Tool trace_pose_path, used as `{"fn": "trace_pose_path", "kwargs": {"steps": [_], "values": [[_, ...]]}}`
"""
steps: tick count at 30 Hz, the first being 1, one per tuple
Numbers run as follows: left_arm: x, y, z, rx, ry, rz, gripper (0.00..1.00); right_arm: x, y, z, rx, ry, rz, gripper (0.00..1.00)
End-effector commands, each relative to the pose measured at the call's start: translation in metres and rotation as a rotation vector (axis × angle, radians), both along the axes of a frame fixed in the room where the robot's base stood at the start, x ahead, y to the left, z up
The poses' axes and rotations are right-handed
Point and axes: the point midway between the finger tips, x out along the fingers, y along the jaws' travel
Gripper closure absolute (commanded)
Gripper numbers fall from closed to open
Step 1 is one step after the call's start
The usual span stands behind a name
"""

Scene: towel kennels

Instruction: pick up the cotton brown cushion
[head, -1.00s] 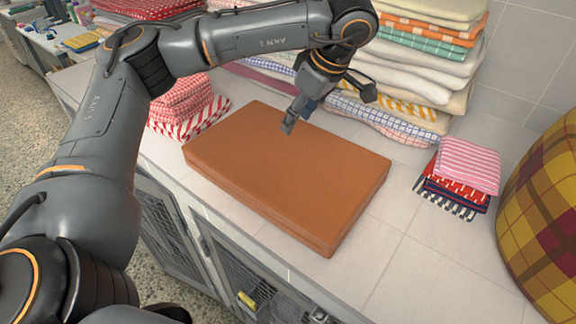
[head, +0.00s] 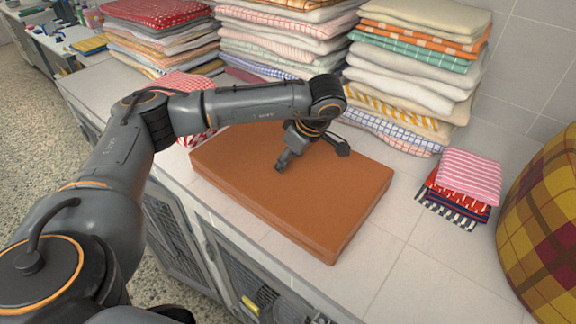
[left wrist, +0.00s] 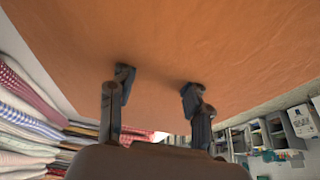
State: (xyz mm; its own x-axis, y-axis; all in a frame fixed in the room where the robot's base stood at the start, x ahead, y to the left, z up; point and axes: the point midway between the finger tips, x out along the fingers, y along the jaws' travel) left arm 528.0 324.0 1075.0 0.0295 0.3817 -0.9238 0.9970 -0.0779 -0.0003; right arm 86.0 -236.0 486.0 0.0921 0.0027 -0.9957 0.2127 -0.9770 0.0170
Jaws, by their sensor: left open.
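The brown cushion (head: 290,200) is a flat rectangular slab lying on the tiled counter in the head view. It fills the upper part of the left wrist view (left wrist: 190,45). My left gripper (head: 281,165) is over the cushion's far half, pointing down at its top. In the left wrist view the gripper's two fingers (left wrist: 155,82) are apart with nothing between them, and their tips are at or very near the cushion's surface; contact cannot be told. My right gripper is not in view.
Tall stacks of folded towels (head: 410,70) stand behind the cushion. A small stack of pink and red cloths (head: 465,180) lies to the right, beside a plaid yellow rounded object (head: 545,220). Red-patterned cloths (head: 185,84) sit at the left. The counter (head: 400,265) is clear front right.

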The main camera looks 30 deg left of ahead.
Motion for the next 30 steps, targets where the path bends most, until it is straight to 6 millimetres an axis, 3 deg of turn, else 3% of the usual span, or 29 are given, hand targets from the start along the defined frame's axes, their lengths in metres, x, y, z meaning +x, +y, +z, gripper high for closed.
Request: {"fn": "trace_pose_path", "kwargs": {"steps": [9,15,17,30], "values": [[0.0001,0.0029,-0.0075,0.000,-0.001,0.000,0.51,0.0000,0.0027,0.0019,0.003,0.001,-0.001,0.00],[0.0001,0.0028,-0.0073,0.000,-0.001,0.000,0.92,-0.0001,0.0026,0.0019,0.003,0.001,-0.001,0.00],[0.0001,0.0028,-0.0073,0.000,-0.001,0.000,1.00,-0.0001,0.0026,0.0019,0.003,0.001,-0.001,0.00],[0.0009,0.0028,-0.0007,0.000,-0.003,0.000,1.00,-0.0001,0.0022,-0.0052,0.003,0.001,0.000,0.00]]}}
